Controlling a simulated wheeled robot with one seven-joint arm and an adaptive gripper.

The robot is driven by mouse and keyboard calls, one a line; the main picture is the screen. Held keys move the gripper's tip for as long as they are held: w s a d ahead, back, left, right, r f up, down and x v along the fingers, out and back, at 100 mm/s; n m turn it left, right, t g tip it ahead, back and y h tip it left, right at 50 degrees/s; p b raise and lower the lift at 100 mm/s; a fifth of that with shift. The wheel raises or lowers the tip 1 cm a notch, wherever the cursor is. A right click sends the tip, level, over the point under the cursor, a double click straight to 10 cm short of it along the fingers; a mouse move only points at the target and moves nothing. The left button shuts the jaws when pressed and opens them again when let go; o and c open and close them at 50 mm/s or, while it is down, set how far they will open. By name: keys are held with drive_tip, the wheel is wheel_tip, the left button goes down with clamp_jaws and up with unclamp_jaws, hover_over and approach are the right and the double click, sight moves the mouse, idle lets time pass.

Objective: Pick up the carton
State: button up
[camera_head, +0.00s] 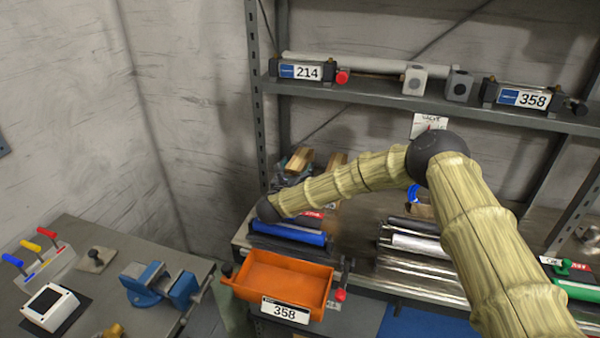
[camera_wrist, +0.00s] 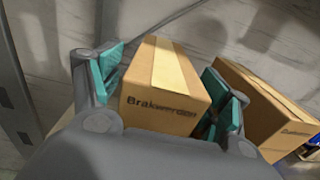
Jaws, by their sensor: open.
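A brown cardboard carton (camera_wrist: 168,78) with a pale tape strip and dark lettering starting "Brak" stands in the middle of the wrist view. My gripper (camera_wrist: 166,92) is open, with one teal-padded finger on each side of this carton. I cannot tell whether the pads touch it. The carton's near lower part is hidden by my gripper's body. A second brown carton (camera_wrist: 265,108) stands just right of the right finger. In the head view, two small brown cartons (camera_head: 300,159) show behind my arm on the shelf unit, partly hidden.
An orange bin (camera_head: 285,283) labelled 358 sticks out at the shelf's front. A blue roll (camera_head: 288,234) and silver rolls (camera_head: 415,244) lie on the middle shelf. An upper shelf (camera_head: 400,98) runs above my arm. A workbench (camera_head: 110,270) with a blue vise stands left.

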drive_tip(key=c, duration=1.2)
drive_tip(key=shift+c, duration=0.7)
drive_tip(key=shift+r, duration=0.1)
